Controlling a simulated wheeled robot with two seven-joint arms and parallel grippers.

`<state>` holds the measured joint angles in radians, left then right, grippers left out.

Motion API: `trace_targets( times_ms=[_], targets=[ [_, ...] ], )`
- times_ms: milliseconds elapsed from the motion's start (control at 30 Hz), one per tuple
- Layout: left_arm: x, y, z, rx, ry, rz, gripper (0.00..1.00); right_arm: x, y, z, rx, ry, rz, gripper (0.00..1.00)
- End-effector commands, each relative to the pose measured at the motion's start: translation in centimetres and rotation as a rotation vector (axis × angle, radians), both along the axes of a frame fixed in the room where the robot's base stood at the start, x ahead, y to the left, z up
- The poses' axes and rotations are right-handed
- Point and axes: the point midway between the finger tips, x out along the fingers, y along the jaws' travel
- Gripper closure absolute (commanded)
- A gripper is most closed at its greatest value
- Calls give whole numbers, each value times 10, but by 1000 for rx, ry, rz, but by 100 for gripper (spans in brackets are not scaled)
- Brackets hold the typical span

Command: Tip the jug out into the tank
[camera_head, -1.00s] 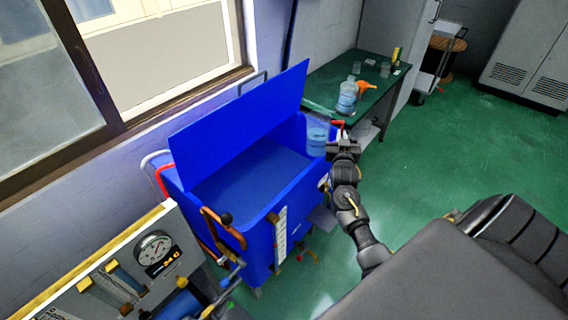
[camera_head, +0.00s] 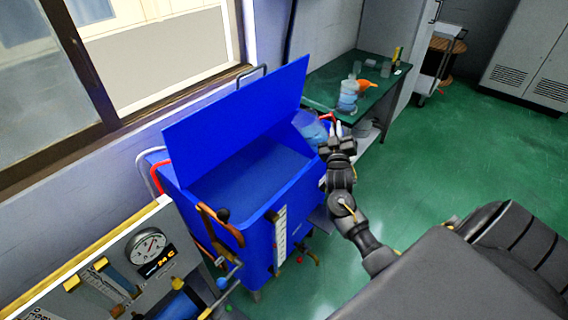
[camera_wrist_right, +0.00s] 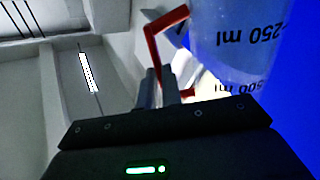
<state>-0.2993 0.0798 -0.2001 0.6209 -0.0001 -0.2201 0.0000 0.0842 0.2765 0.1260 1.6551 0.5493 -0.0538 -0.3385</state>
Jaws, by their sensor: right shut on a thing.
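A clear jug (camera_head: 310,128) with bluish contents is at the right end of the blue tank (camera_head: 222,196), tilted with its top toward the tank. My right gripper (camera_head: 337,130) is shut on its red handle; in the right wrist view the jug (camera_wrist_right: 228,45) shows volume marks and the handle (camera_wrist_right: 152,42) between the fingers (camera_wrist_right: 158,88). The tank's blue lid (camera_head: 240,108) stands open at the back. Whether liquid is running out is not clear. My left gripper is not in view.
A green table (camera_head: 375,98) behind holds a second bluish container (camera_head: 347,98), an orange funnel (camera_head: 367,84) and small glasses. A gauge panel (camera_head: 120,262) stands at the front left. Green floor (camera_head: 450,150) is open on the right.

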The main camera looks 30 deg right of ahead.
Motion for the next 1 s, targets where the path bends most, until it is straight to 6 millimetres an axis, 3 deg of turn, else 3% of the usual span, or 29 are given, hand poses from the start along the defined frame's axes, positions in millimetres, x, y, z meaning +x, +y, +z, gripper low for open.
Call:
trace_targets(
  times_ms=[233,367,1000],
  targets=[
    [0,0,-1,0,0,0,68,3,13,19,-123,17,0,100],
    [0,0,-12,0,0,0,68,3,16,16,-187,32,-2,100],
    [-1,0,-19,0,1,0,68,4,20,20,-276,48,-4,100]
  ],
)
